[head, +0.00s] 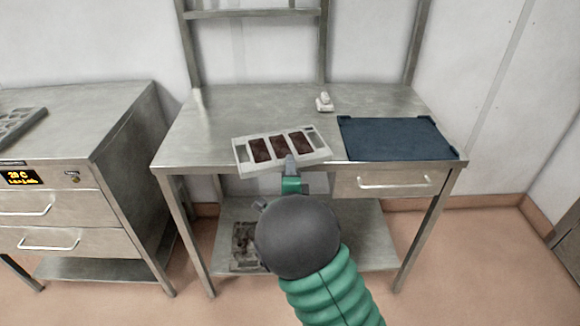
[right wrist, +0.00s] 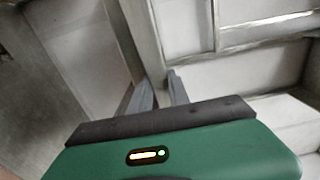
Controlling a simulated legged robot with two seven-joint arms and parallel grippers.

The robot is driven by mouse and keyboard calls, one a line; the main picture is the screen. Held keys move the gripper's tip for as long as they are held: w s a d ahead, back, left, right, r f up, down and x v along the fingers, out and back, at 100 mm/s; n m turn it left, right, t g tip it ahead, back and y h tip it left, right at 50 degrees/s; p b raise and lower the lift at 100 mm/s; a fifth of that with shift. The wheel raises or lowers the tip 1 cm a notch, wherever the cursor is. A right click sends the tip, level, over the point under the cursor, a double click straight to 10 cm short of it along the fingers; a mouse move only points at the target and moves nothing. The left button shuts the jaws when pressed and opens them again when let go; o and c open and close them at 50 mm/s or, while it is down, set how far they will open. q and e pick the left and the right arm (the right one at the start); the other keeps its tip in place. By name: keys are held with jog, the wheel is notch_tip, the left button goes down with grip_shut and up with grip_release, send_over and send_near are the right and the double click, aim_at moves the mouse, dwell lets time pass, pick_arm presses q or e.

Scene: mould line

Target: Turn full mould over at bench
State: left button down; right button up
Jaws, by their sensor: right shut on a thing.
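The mould (head: 262,168) is a pale grey tray with dark brown fillings in its middle cavities; the end cavities look pale. It lies face up at the bench's front edge in the head view, slightly turned. I cannot tell whether it touches the bench top. My right gripper (head: 290,163) is shut on the mould's near edge. In the right wrist view the two fingertips (right wrist: 160,92) close on a pale wall of the mould (right wrist: 143,40). The steel bench (head: 220,110) has bare top behind and left of the mould. My left gripper is not in view.
A dark blue tray or mat (head: 395,138) lies on the bench's right side. A small white object (head: 324,102) stands behind the mould. At left is a steel drawer cabinet (head: 115,125) with another grey mould (head: 20,122) on top. The lower shelf holds a brown-stained item (head: 245,245).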

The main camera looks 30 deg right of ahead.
jog(key=shift+a+r, duration=0.1)
jog(key=shift+a, duration=0.5)
grip_shut()
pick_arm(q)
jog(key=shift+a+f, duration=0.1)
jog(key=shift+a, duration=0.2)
pick_arm(e)
jog(key=shift+d, duration=0.25)
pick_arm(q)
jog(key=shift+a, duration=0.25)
pick_arm(e)
jog(key=shift+a, duration=0.25)
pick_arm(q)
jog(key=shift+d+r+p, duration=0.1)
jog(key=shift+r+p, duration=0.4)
pick_arm(e)
notch_tip(320, 180, up, 2)
jog(key=shift+d+r, duration=0.1)
jog(key=shift+r, duration=0.05)
